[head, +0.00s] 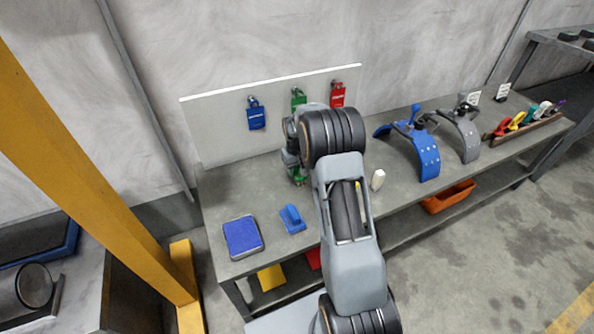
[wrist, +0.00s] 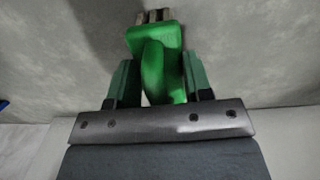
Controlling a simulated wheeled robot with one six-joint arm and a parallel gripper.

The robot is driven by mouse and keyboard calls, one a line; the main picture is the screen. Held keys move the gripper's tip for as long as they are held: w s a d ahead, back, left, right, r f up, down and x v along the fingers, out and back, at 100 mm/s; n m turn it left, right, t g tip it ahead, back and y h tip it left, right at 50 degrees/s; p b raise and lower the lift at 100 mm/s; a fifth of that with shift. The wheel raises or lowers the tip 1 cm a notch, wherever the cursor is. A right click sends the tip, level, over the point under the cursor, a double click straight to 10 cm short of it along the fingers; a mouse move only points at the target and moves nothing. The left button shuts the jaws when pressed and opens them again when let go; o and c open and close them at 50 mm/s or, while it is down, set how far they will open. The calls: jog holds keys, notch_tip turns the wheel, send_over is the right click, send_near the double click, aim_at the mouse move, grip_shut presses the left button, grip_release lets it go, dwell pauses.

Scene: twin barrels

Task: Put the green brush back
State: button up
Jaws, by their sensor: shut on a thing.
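The green brush (wrist: 160,62) is between the two fingers of my gripper (wrist: 159,80) in the wrist view. Its block end with pale grey-brown bristles points away from the gripper, toward a grey surface. In the head view a little green of the brush (head: 299,178) shows under my gripper (head: 294,172), over the left half of the workbench (head: 225,193). My arm hides most of it there, and I cannot tell whether the bristles touch the bench.
A blue brush (head: 292,218) and a blue pad (head: 242,237) lie front left on the bench. A small white object (head: 377,180) and a blue curved stand (head: 428,160) are to the right.

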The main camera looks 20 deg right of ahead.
jog(key=shift+f, duration=0.1)
jog(key=o, duration=1.1)
jog(key=shift+o, duration=0.2)
jog(key=r+p, duration=0.1)
jog(key=r, duration=0.2)
jog(key=r+p, duration=0.1)
jog(key=r, duration=0.3)
jog(key=r+p, duration=0.1)
jog(key=r, duration=0.3)
jog(key=shift+a+r, duration=0.25)
jog(key=s+a+r+t, duration=0.1)
jog(key=s+a+r, duration=0.35)
jog(key=s, duration=0.45)
jog(key=s+a+r+t, duration=0.1)
jog(key=s+a+r, duration=0.35)
jog(key=s, duration=0.35)
jog(key=s+a+f+t, duration=0.1)
jog(key=s+a, duration=0.1)
jog(key=s, duration=0.7)
